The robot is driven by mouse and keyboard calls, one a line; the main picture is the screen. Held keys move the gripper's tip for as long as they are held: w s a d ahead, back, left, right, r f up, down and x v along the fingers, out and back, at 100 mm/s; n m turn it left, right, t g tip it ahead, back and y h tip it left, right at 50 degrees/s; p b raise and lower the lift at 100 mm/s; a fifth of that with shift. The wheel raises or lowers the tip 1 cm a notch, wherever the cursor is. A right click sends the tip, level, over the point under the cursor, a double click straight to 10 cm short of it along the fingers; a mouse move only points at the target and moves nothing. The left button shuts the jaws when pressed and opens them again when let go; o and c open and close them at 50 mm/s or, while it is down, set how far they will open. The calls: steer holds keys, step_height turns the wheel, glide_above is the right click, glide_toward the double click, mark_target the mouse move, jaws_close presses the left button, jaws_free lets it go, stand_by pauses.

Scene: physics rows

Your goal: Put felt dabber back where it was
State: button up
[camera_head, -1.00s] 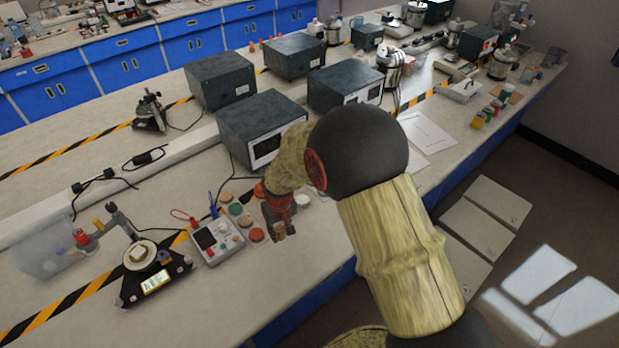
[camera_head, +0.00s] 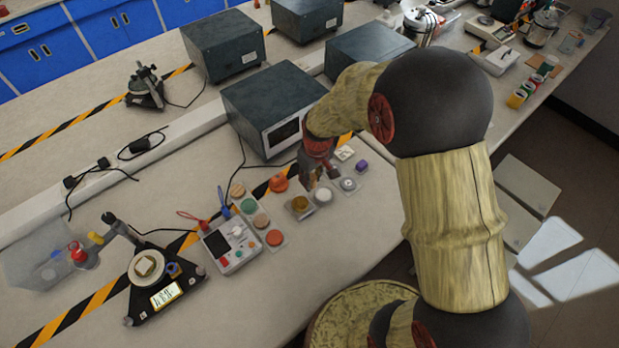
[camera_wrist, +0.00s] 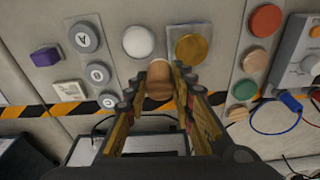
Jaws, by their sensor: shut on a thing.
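A small tan-brown cylinder (camera_wrist: 158,78), which looks like the felt dabber, is between the fingertips of my gripper (camera_wrist: 161,72). The gripper is shut on it. In the head view my gripper (camera_head: 319,177) hangs over the back of a group of round pieces on the bench, and the cylinder is hard to make out there. In the wrist view a white disc (camera_wrist: 139,42) and a gold disc (camera_wrist: 190,47) lie just beyond the held cylinder. I cannot tell how high above the bench it is.
Lettered grey discs (camera_wrist: 97,73), a white square (camera_wrist: 68,90) and a purple block (camera_head: 361,165) lie to one side. Orange, green and tan discs (camera_head: 274,238) lie beside a meter (camera_head: 228,245). Dark box instruments (camera_head: 272,105) stand behind. A balance (camera_head: 146,268) stands left.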

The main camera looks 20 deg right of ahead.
steer(key=s+a+r+n+y, duration=0.1)
steer(key=s+a+r+n, duration=0.4)
steer(key=n, duration=0.4)
steer(key=shift+g, duration=0.3)
steer(key=w+d+f+b, duration=0.1)
steer(key=w+d+f, duration=0.1)
steer(key=w+f, duration=0.1)
steer(key=w+d+f+b, duration=0.1)
steer(key=w+d+f, duration=0.1)
steer(key=w, duration=0.3)
steer(key=w+d+f+b, duration=0.1)
steer(key=w+d+f, duration=0.1)
steer(key=w+f, duration=0.1)
steer(key=shift+w+d+f, duration=0.2)
steer(key=shift+w+f, duration=0.15)
steer(key=shift+w, duration=0.15)
steer(key=shift+w+d+f+b, duration=0.1)
steer(key=shift+w+f+b, duration=0.2)
steer(key=shift+f, duration=0.25)
steer(key=shift+f+n+b, duration=0.3)
steer(key=shift+f+b, duration=0.15)
steer(key=shift+f, duration=0.8)
steer(key=shift+f, duration=0.1)
steer(key=shift+f, duration=0.15)
steer(key=o, duration=1.1)
